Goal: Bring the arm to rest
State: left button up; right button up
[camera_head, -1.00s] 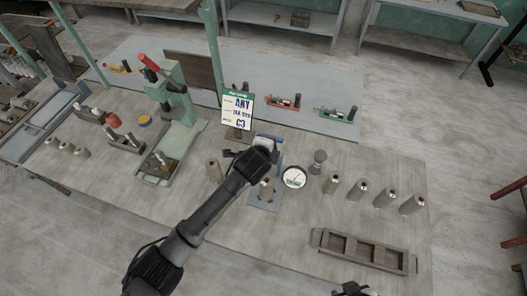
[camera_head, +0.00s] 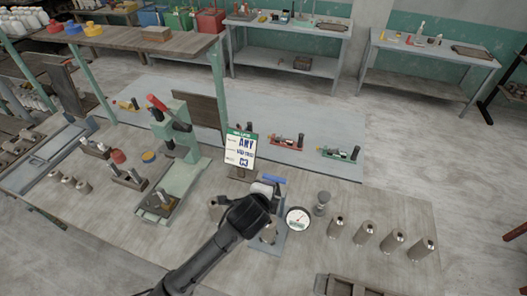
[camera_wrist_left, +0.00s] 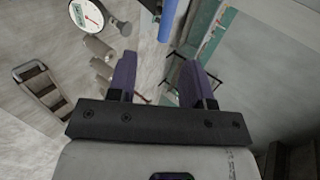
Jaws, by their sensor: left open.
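My left arm comes in from the bottom of the head view and its dark wrist covers part of a small grey stand (camera_head: 270,243) on the workbench. In the left wrist view my left gripper (camera_wrist_left: 158,70) shows two purple fingers spread apart with nothing between them. Its fingers cannot be made out clearly in the head view. The round white dial gauge (camera_head: 298,217) stands just right of the wrist, and it shows at the upper left in the left wrist view (camera_wrist_left: 86,15). My right gripper is not in view.
Several grey bottle-like cylinders (camera_head: 364,233) stand right of the gauge. A compartmented tray (camera_head: 340,285) is at the bottom edge. A sign card (camera_head: 240,149) stands behind the wrist; a green press (camera_head: 178,140) stands left.

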pick_arm(q)
jog(key=s+a+r+n+t+y, duration=0.1)
jog(key=s+a+r+n, duration=0.4)
jog(key=n, duration=0.3)
jog(key=s+a+r+n+t, duration=0.1)
jog(key=s+a+r+n, duration=0.1)
jog(key=a+r+n, duration=0.4)
jog(key=s+a+f+n+g+y+p, duration=0.2)
jog(key=s+a+f+n, duration=0.3)
jog(key=s+a+f, duration=0.45)
jog(key=s+a+f+g, duration=0.1)
jog(key=s+f+g, duration=0.1)
jog(key=s+f, duration=0.2)
jog(key=s+a+f+n+g+p, duration=0.1)
jog(key=s+a+f+g, duration=0.1)
jog(key=s, duration=0.8)
jog(key=s+a+f+g+p, duration=0.1)
jog(key=s+f+g, duration=0.1)
jog(key=s+f, duration=0.3)
jog(key=shift+s+a+f+y, duration=0.15)
jog(key=shift+s+f+y, duration=0.25)
jog(key=shift+s, duration=0.6)
